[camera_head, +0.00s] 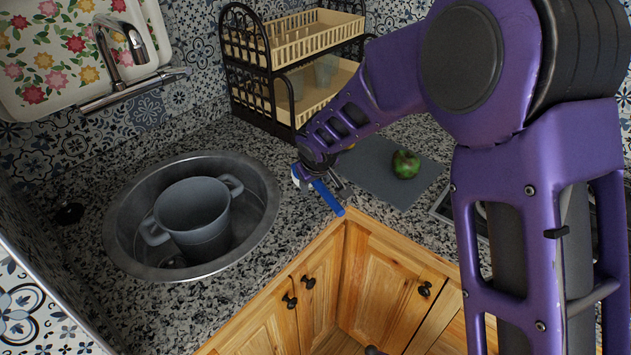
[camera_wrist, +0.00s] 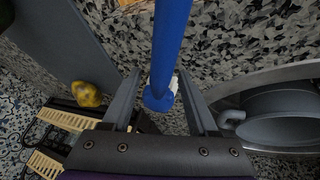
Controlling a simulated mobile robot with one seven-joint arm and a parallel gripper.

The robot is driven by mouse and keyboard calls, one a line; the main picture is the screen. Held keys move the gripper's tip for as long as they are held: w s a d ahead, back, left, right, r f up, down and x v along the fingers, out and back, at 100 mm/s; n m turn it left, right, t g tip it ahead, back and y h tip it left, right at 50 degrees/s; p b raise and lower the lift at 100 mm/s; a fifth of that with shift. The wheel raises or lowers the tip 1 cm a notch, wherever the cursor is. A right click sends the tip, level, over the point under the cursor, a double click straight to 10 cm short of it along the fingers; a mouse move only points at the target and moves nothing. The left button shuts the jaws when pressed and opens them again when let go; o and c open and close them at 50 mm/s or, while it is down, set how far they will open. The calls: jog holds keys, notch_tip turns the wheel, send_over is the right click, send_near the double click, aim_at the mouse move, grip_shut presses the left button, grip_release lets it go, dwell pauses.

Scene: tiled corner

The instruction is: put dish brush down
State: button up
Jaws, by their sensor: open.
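The dish brush (camera_head: 328,196) has a blue handle and a small white part at one end. It lies at or just above the granite counter near the front corner edge, right under my gripper (camera_head: 338,186). In the wrist view the blue handle (camera_wrist: 171,40) runs up between the two fingers of my gripper (camera_wrist: 160,78). The fingers are apart, with gaps visible beside the brush. I cannot tell whether the brush fully rests on the counter.
A round metal sink (camera_head: 120,225) holding a grey two-handled pot (camera_head: 195,215) is at left. A grey mat (camera_head: 375,170) with a green-red fruit (camera_head: 405,164) lies right of the gripper. A two-tier rack (camera_head: 270,75) stands behind. Wooden cabinets (camera_head: 385,285) are below the edge.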

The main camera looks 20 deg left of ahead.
jog(key=v, duration=1.1)
jog(key=shift+r+p, duration=0.25)
jog(key=shift+p, duration=0.15)
jog(key=shift+s+d, duration=0.1)
